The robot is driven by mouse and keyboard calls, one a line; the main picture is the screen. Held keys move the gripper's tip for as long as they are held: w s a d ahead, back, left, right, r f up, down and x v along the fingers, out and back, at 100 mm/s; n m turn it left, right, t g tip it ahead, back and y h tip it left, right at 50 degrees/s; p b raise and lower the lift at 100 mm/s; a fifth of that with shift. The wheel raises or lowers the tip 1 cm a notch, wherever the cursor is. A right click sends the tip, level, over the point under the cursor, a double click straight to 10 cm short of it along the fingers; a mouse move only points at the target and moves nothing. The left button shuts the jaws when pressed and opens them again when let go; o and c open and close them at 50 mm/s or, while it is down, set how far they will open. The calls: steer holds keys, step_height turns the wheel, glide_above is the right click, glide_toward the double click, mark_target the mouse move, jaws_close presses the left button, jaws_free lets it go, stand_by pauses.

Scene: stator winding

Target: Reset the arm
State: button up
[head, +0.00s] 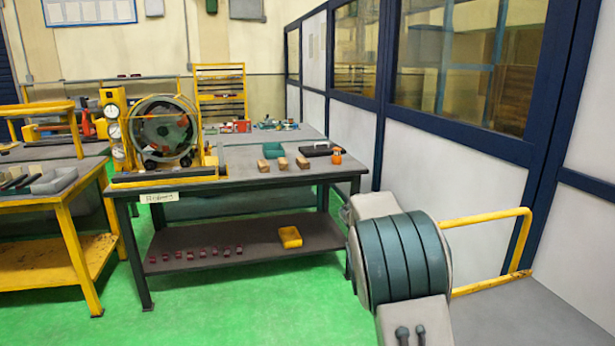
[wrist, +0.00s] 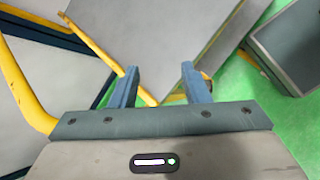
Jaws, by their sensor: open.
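My gripper (wrist: 159,67) shows in the wrist view. Its two blue-grey fingers stand apart, with nothing between them. Beyond the fingers is a flat grey surface with a yellow rail along its edge, and green floor shows past it. I cannot make out my fingers in the head view. In the head view, a round stator (head: 164,130) with dark and reddish windings stands upright in a yellow frame on the left part of the dark workbench (head: 240,181). My gripper is not at the stator.
Tan blocks (head: 282,163), an orange item (head: 336,156) and a black tray (head: 322,150) lie on the bench's right part. A yellow bin (head: 290,237) and several small red parts sit on its lower shelf. A yellow-framed table stands left. Green floor (head: 240,305) is clear in front.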

steer(key=s+a+m+t+y, duration=0.1)
steer(key=s+a+m+y, duration=0.1)
steer(key=s, duration=0.8)
steer(key=s+a+r+m+t+y+p, duration=0.1)
steer(key=s+a+m+y, duration=0.2)
steer(key=s, duration=0.6)
steer(key=s+a+r+m+t+y+p, duration=0.1)
steer(key=s+a+m, duration=0.4)
steer(key=s, duration=0.5)
steer(key=shift+s+r+t+y, duration=0.2)
steer(key=shift+s+t+y, duration=0.3)
steer(key=shift+y, duration=0.6)
